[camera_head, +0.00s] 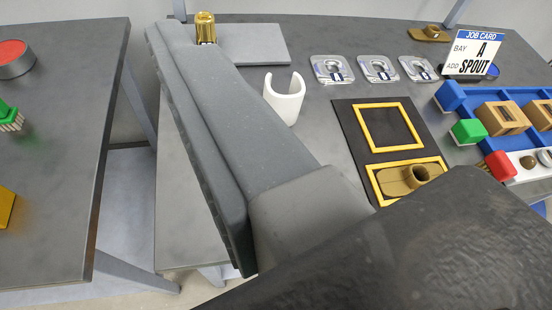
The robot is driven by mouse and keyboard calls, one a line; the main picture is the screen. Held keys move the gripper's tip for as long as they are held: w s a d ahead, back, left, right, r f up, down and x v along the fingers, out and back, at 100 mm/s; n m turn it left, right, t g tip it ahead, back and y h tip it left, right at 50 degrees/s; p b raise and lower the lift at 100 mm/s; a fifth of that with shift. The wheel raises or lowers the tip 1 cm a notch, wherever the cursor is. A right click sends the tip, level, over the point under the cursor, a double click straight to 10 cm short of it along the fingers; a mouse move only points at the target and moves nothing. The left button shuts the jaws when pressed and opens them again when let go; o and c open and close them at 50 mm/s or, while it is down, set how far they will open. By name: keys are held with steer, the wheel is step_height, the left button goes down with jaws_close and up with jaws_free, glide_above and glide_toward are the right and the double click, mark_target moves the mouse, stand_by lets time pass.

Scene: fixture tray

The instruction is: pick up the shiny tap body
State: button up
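A shiny gold upright piece (205,24), which looks like the tap body, stands at the top left of the bench, by a flat grey plate (255,46). Its lower part is hidden behind the far end of my gripper (178,35). My gripper and arm run as long grey and dark parts from the lower right up to that piece. I cannot tell whether they touch it or whether the fingers are apart. A duller brown tap-like body (396,182) lies in the lower yellow frame of a black board (354,130).
A white open ring holder (285,104) stands right of my arm. Several clear square dishes (331,69) lie behind the board. A job card (475,53) reads "BAY A, ADD SPOUT". A blue tray (478,98) holds blocks at right. Another bench (60,110) stands left, across a gap.

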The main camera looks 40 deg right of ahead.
steer(key=w+d+f+n+g+h+p, duration=0.1)
steer(key=w+d+f+n+g+p, duration=0.6)
steer(key=n+p, duration=0.55)
steer(key=w+d+f+n+g+h+p, duration=0.1)
steer(key=d+f+n+g+p, duration=0.1)
steer(key=f, duration=0.5)
steer(key=w+d+f+n+g+p, duration=0.1)
steer(key=d+f+n+p, duration=0.3)
steer(key=f+n+p, duration=0.2)
steer(key=w+d+f+n+g+h+p, duration=0.1)
steer(key=d+f+n+g+p, duration=0.1)
steer(key=d+f+n+p, duration=0.2)
steer(key=shift+w+f+n+g+h+p, duration=0.2)
steer(key=shift+f+p, duration=0.6)
steer(key=shift+f, duration=0.65)
steer(key=shift+w+f+n+g+h+p, duration=0.1)
steer(key=shift+w+f+n+p, duration=0.1)
steer(key=shift+f+p, duration=0.95)
steer(key=shift+f+b, duration=0.25)
steer(key=shift+b, duration=0.1)
steer(key=c, duration=1.5)
steer(key=shift+c, duration=0.2)
steer(key=shift+r, duration=0.1)
